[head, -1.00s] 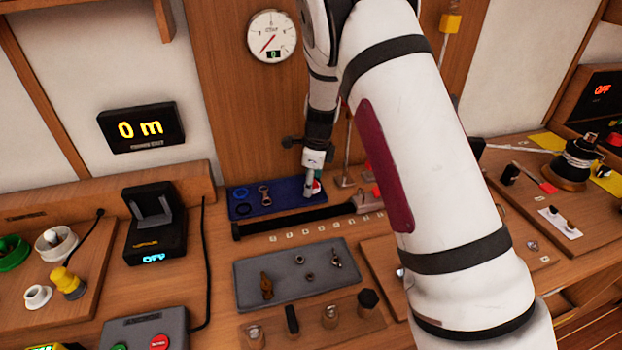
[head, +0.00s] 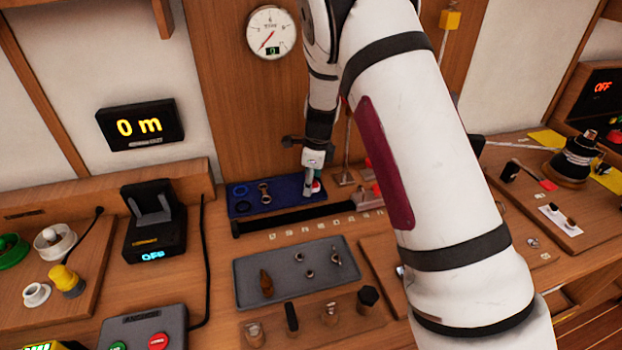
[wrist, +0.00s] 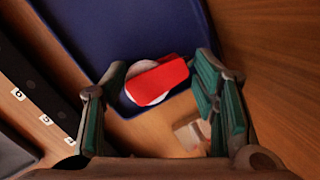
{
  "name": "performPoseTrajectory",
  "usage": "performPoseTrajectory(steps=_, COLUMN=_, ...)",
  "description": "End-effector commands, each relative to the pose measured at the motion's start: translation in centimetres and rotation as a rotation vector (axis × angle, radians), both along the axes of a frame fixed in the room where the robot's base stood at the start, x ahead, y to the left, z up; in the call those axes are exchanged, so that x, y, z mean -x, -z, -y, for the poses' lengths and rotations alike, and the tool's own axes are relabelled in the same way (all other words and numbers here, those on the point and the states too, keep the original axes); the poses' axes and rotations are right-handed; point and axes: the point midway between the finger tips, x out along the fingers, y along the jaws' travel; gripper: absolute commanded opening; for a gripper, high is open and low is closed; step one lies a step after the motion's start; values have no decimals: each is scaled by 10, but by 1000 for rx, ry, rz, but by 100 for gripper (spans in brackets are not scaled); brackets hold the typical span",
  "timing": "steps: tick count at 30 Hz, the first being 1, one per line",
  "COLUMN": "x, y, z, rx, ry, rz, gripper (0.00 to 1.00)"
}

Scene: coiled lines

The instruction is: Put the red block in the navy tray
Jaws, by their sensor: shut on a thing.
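The red block (wrist: 157,82) lies between the two fingers of my gripper (wrist: 158,92) in the wrist view, over a white round thing (wrist: 139,73). My gripper is shut on the block, one finger on either side. The navy tray (wrist: 92,38) lies beneath, with its corner near the block. In the head view my gripper (head: 312,192) is at the right end of the navy tray (head: 285,199), and only a little red shows beside the fingers. Whether the block touches the tray floor I cannot tell.
A blue ring (head: 240,191) and a metal fitting (head: 265,194) lie in the navy tray's left part. A black rail (head: 285,219) runs in front of it. A grey tray (head: 290,289) with small metal parts is nearer. Red items (head: 377,190) stand to the right, partly behind my arm.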

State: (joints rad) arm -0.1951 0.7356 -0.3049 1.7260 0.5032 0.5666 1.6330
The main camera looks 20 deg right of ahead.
Motion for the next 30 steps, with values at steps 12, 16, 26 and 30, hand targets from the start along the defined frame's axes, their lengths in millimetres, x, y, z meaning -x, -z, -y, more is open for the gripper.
performPoseTrajectory(steps=12, x=4, y=11, z=0, rx=3, ry=1, rz=-16, gripper=78)
performPoseTrajectory(steps=16, x=4, y=9, z=0, rx=3, ry=1, rz=-14, gripper=78)
performPoseTrajectory(steps=26, x=4, y=0, z=0, rx=1, ry=0, rz=-11, gripper=78)
performPoseTrajectory(steps=30, x=8, y=-21, z=1, rx=1, ry=1, rz=-9, gripper=78)
